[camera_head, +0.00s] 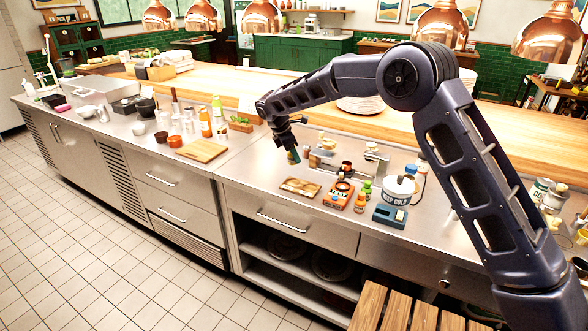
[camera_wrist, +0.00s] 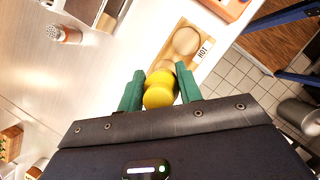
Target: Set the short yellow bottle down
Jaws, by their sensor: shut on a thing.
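My gripper (camera_wrist: 160,78) has green fingers shut on the short yellow bottle (camera_wrist: 158,95), seen nearly end-on in the wrist view. Past the bottle is a light wooden tray (camera_wrist: 205,33) with round hollows and a HOT label. In the head view my gripper (camera_head: 294,153) is over the steel counter, just behind a small wooden tray (camera_head: 300,187). The bottle cannot be made out there. I cannot tell how far its base is from the surface below.
A wooden board (camera_head: 202,150) lies to the left. A shaker (camera_wrist: 65,34) stands on bare counter in the wrist view. The counter's front edge is close.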

